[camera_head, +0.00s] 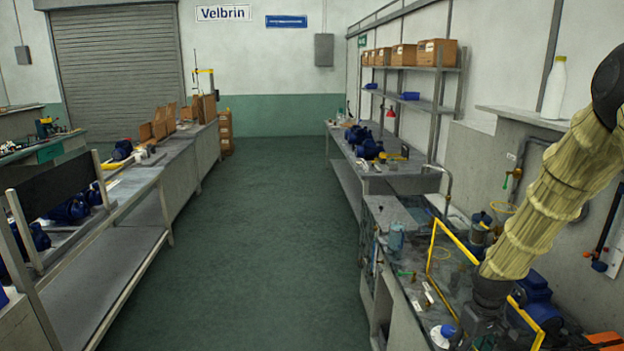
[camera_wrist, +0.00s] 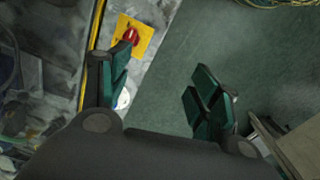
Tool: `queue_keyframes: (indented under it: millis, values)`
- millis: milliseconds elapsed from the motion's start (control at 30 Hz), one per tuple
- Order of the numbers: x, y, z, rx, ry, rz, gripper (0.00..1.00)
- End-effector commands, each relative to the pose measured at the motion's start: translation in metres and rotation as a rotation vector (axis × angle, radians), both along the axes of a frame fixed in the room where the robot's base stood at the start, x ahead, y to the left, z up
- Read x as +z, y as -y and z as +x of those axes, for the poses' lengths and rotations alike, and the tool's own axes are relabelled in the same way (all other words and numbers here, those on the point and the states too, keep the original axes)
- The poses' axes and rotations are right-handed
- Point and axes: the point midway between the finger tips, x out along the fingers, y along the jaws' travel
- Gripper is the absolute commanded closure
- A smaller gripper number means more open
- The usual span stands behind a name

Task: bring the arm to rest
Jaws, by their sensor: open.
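My arm, in a pale ribbed sleeve, reaches down from the right edge of the head view. My gripper (camera_head: 482,338) is at the bottom of that view, over the near end of the right-hand bench and partly cut off. In the wrist view my gripper (camera_wrist: 162,98) has its green-padded fingers spread wide, with nothing between them. The green floor and a strip of bench edge show past the fingers.
A yellow frame (camera_head: 434,247) stands on the right-hand bench close to my arm. A red knob on a yellow plate (camera_wrist: 132,38) sits near the left finger. Blue pumps (camera_head: 366,142) lie farther back. The aisle floor (camera_head: 265,240) is clear.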

Motion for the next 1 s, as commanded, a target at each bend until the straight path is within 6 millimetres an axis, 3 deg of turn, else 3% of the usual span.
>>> queue_keyframes:
  millis: [267,400,600,800,1000]
  values:
    - [-0.122,-0.053,-0.061,-0.053,-0.008,0.008,0.38]
    - [-0.18,-0.081,-0.107,-0.095,-0.007,0.013,0.38]
    - [-0.25,-0.116,-0.182,-0.155,-0.011,0.015,0.38]
    - [-0.3,-0.144,-0.264,-0.218,-0.016,0.011,0.38]
    - [-0.324,-0.162,-0.329,-0.267,-0.016,0.004,0.38]
